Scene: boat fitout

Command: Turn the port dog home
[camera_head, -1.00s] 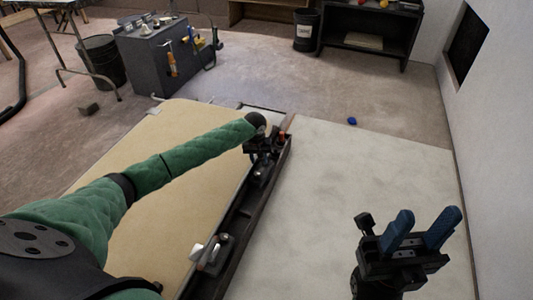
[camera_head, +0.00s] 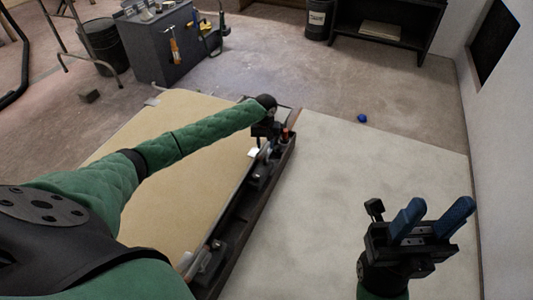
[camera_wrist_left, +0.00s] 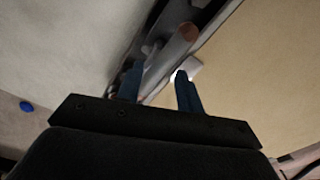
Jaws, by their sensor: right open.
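My left gripper (camera_head: 266,136) is over the far end of a dark rail (camera_head: 228,235) that runs along the right edge of a tan panel. In the left wrist view its two blue fingers (camera_wrist_left: 158,88) stand apart, with the rail beyond them. A pale block (camera_wrist_left: 193,66) and a brown round end (camera_wrist_left: 188,32) are close beyond the right finger; contact cannot be told. The pale block also shows in the head view (camera_head: 254,152). A metal latch (camera_head: 203,262) sits at the rail's near end. I cannot tell which fitting is the port dog. My right gripper (camera_head: 432,222) is open and empty.
The tan panel (camera_head: 185,150) lies left of the rail and a bare pale surface (camera_head: 330,200) lies right. A grey tool cabinet (camera_head: 160,45) stands at the back left. A white wall (camera_head: 500,130) bounds the right.

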